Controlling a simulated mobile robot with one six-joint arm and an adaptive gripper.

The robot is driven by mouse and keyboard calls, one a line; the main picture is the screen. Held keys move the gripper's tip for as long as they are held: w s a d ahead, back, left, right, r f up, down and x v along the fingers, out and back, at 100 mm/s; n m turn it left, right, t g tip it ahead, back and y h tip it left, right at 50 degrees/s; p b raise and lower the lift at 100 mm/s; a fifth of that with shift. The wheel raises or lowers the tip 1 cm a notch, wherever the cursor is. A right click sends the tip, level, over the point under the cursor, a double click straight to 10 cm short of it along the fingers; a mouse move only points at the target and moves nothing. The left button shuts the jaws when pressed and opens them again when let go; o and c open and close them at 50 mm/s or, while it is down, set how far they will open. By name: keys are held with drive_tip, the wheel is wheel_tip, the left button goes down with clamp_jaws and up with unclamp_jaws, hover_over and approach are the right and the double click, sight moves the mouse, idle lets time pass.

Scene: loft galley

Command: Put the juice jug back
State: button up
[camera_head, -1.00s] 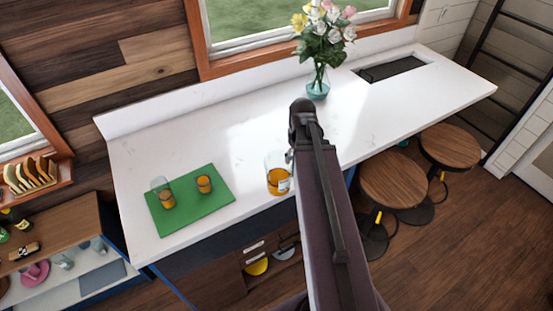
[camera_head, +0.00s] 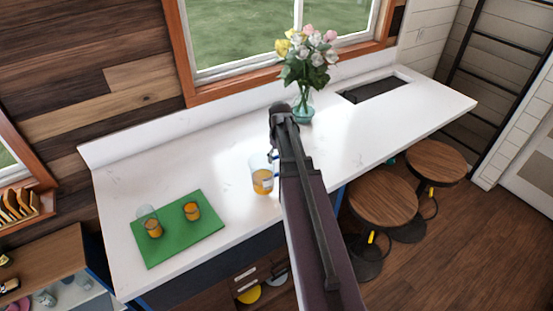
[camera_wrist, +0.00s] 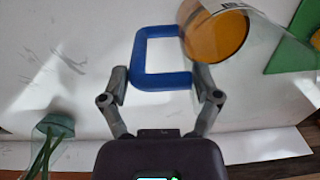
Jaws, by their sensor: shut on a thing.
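The juice jug (camera_head: 262,178) is clear, with orange juice low inside and a blue handle. It is over the white counter near its front edge, right of the green board. It also shows in the wrist view (camera_wrist: 216,37), where its blue handle (camera_wrist: 161,81) lies between my fingers. My gripper (camera_wrist: 160,88) is shut on that handle. In the head view my arm covers the gripper and the jug's right side. I cannot tell how far the jug's base is above the counter.
A flower vase (camera_head: 303,103) stands behind my arm, left of a dark sink (camera_head: 375,89). The white counter (camera_head: 150,175) is bare behind the board. Stools (camera_head: 383,198) stand in front.

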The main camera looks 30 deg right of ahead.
drive_tip(key=shift+w+d+f, duration=0.1)
drive_tip(key=shift+w+d, duration=0.15)
drive_tip(key=shift+w, duration=0.35)
drive_tip(key=shift+w+d, duration=0.2)
drive_tip(key=shift+w, duration=0.45)
drive_tip(key=shift+w+d+f+b, duration=0.1)
drive_tip(key=shift+w+f+b, duration=0.1)
drive_tip(key=shift+f+b, duration=0.45)
drive_tip(key=shift+w+d+f+b, duration=0.1)
drive_tip(key=shift+w+f+b, duration=0.05)
drive_tip(key=shift+f+b, duration=0.45)
drive_tip(key=shift+w+d+f+b, duration=0.1)
drive_tip(key=shift+w+f+b, duration=0.1)
drive_tip(key=shift+f+b, duration=0.45)
drive_tip(key=o, duration=1.1)
drive_tip(key=shift+a, duration=0.1)
drive_tip(key=shift+o, duration=0.2)
drive_tip(key=shift+r, duration=0.15)
